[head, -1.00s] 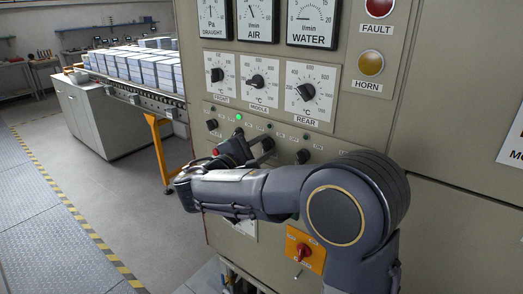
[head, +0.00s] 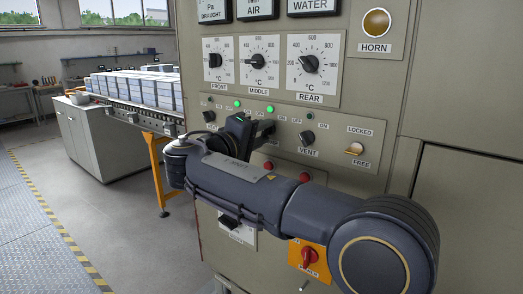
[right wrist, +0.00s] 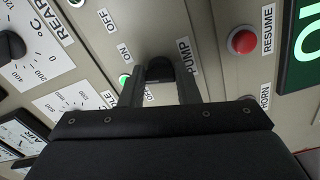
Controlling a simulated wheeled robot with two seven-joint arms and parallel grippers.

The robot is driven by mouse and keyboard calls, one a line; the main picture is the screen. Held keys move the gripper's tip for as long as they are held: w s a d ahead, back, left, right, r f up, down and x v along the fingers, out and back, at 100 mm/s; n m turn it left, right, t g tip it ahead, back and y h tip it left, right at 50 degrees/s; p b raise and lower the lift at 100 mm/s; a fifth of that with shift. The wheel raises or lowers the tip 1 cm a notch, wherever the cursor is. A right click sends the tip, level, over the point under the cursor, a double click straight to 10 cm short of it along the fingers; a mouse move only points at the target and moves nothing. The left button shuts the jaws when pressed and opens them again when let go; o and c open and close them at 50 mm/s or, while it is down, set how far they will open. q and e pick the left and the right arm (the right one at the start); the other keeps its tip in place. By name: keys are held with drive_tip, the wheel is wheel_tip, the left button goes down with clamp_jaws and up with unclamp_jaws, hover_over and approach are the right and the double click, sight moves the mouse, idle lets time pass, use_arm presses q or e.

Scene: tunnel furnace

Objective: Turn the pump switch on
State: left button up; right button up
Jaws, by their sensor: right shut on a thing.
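The pump switch (right wrist: 159,70) is a black knob beside the PUMP label in the right wrist view. My right gripper (right wrist: 162,88) has one finger on each side of this knob and is shut on it. In the head view my right gripper (head: 262,130) reaches the panel left of the VENT knob (head: 307,137), and it hides the pump switch there. Two green lamps are lit above the switch row, one on the left (head: 237,105) and one above the gripper (head: 270,109). My left gripper is not in view.
Three temperature dials stand above the switch row, with the REAR dial (head: 313,67) at the right. A LOCKED/FREE switch (head: 355,149) and an orange switch plate (head: 309,258) are on the panel. A conveyor with pale blocks (head: 130,88) lies at the left; the floor there is clear.

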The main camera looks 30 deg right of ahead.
drive_tip(key=shift+f+m+b, duration=0.15)
drive_tip(key=shift+m+b, duration=1.75)
drive_tip(key=o, duration=1)
drive_tip(key=shift+v, duration=3.95)
